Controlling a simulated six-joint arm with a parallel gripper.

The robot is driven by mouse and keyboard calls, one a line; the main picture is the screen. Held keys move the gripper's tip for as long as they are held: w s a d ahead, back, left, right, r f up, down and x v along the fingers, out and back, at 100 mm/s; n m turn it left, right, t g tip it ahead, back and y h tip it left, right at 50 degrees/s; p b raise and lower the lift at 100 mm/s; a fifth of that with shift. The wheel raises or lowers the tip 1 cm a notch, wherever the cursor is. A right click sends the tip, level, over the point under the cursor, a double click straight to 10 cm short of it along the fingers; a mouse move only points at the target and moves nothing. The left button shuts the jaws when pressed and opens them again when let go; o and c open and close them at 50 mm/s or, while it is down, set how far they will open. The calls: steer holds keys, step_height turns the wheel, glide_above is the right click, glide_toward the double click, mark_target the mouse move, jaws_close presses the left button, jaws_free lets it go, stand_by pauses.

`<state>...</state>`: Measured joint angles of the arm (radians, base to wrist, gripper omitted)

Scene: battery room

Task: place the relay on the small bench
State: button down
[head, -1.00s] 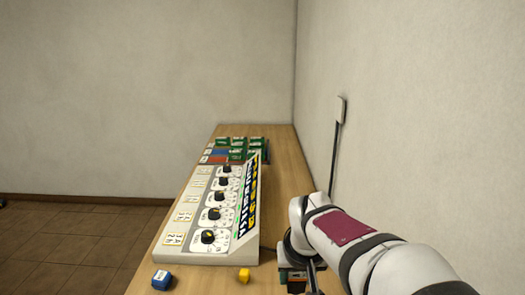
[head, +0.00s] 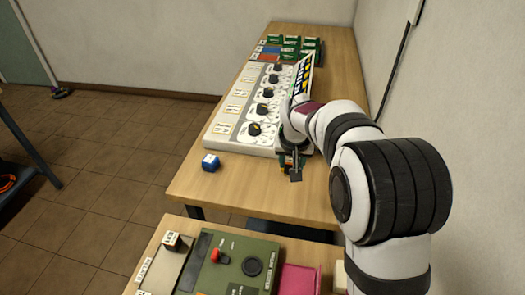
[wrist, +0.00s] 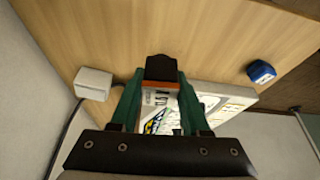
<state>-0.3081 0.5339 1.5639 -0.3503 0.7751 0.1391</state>
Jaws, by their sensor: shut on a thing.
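My gripper (head: 290,162) is above the near right part of the long wooden bench (head: 250,188), by the near end of the dial panel. In the wrist view its green fingers (wrist: 157,105) are shut on a dark block with an orange band and a white label, which I take for the relay (wrist: 160,69). Bench wood shows beyond it; I cannot tell whether it touches anything. A nearer wooden bench (head: 134,283) with a green control box stands at the bottom of the head view. Which bench is the small one is not certain.
The pale dial panel (head: 228,128) fills the long bench's middle, with green and blue blocks behind it. A blue block (head: 210,162) sits at the near left edge. A dark table (head: 22,150) with an orange cable stands at left. A white box (wrist: 94,84) shows in the wrist view.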

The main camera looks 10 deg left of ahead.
glide_above(250, 185)
steer(key=s, duration=0.2)
steer(key=f, duration=0.7)
steer(key=shift+w+f, duration=0.2)
steer(key=shift+f, duration=1.75)
steer(key=shift+f, duration=0.2)
steer(key=shift+c, duration=1.9)
jaws_free()
